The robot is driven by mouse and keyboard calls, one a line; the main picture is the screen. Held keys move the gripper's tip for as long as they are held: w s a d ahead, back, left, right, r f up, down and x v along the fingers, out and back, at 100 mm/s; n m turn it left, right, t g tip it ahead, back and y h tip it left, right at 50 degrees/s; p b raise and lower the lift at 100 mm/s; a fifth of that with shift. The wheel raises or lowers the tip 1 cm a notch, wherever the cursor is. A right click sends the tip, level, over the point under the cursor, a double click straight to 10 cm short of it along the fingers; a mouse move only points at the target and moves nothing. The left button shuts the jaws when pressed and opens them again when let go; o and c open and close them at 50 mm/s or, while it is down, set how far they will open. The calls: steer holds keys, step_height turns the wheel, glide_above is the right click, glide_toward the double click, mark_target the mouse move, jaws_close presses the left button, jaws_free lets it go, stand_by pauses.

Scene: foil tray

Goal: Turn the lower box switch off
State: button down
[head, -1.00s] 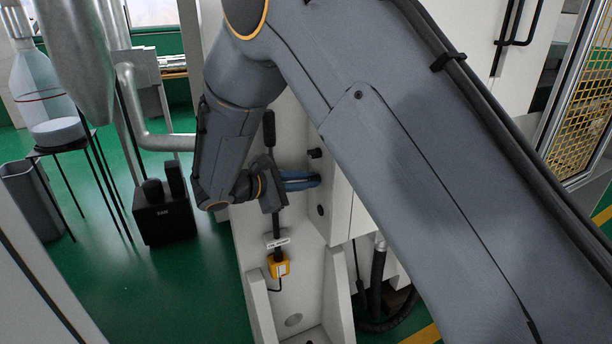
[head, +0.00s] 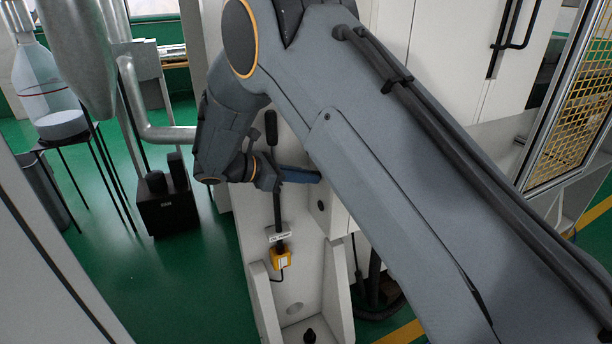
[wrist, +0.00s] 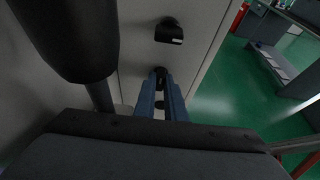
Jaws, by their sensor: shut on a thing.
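In the wrist view, two black switches sit one above the other on the pale face of the box (wrist: 200,60). The upper switch (wrist: 170,32) carries a white mark and stands clear of my fingers. The lower switch (wrist: 160,73) is between the tips of my blue fingers. My gripper (wrist: 161,84) is shut on it; the fingers hide much of it, so its setting cannot be read. In the head view, my gripper (head: 316,178) reaches right to the box (head: 337,217).
A black-handled lever (head: 271,128) stands close beside my gripper; its thick handle (wrist: 65,35) fills the wrist view's upper left. Below are a yellow box (head: 281,258) and a pale frame. A black unit (head: 165,207) stands on the green floor at left.

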steer(key=shift+s+f, duration=0.1)
steer(key=shift+f, duration=0.05)
steer(key=c, duration=1.9)
jaws_free()
steer(key=shift+o, duration=0.4)
steer(key=shift+r, duration=0.25)
